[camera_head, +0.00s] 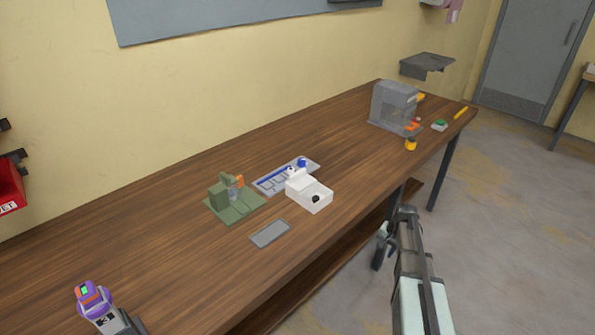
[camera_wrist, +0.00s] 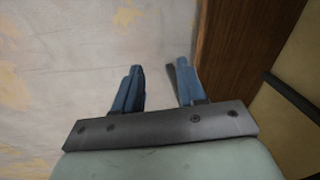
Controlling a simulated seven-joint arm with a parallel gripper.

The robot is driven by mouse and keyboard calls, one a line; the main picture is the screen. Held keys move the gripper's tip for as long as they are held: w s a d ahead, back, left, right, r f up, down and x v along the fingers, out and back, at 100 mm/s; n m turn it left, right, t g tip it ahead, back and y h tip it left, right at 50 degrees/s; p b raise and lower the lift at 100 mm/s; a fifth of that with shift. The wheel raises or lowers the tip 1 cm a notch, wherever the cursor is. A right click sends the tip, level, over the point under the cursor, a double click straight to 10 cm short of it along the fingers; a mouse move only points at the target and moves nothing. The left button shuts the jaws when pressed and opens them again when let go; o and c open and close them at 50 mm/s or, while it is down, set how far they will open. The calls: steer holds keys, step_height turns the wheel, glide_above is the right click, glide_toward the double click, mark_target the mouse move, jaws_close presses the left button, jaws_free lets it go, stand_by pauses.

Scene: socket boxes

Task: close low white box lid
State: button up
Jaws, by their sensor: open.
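A low white box (camera_head: 308,194) sits on the wooden table, right of a green fixture. A dark round spot shows on its near face. At this size I cannot tell clearly how its lid stands. My gripper (camera_head: 384,238) is off the table's front edge, to the right of and apart from the white box. In the wrist view my gripper (camera_wrist: 156,85) is open and empty, with two blue fingers apart over the bare floor. The white box is not in the wrist view.
The wooden table (camera_head: 190,270) carries a green fixture (camera_head: 228,205), a grey tray with blue parts (camera_head: 272,181), a flat grey plate (camera_head: 270,234), a grey machine (camera_head: 393,105) and a purple-topped device (camera_head: 95,300). The floor (camera_head: 500,200) in front is clear.

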steer(key=w+d+r+m+t, duration=0.1)
steer(key=w+d+r, duration=0.35)
steer(key=r, duration=0.35)
steer(key=w+d+r+m+t, duration=0.1)
steer(key=w+d+r+t, duration=0.1)
steer(key=w+d+r, duration=0.35)
step_height(320, 180, up, 26)
steer(key=g+h, duration=0.1)
steer(key=g, duration=0.3)
glide_above(298, 172)
step_height(298, 172, down, 13)
steer(key=shift+r, duration=0.15)
steer(key=shift+c, duration=0.2)
jaws_close()
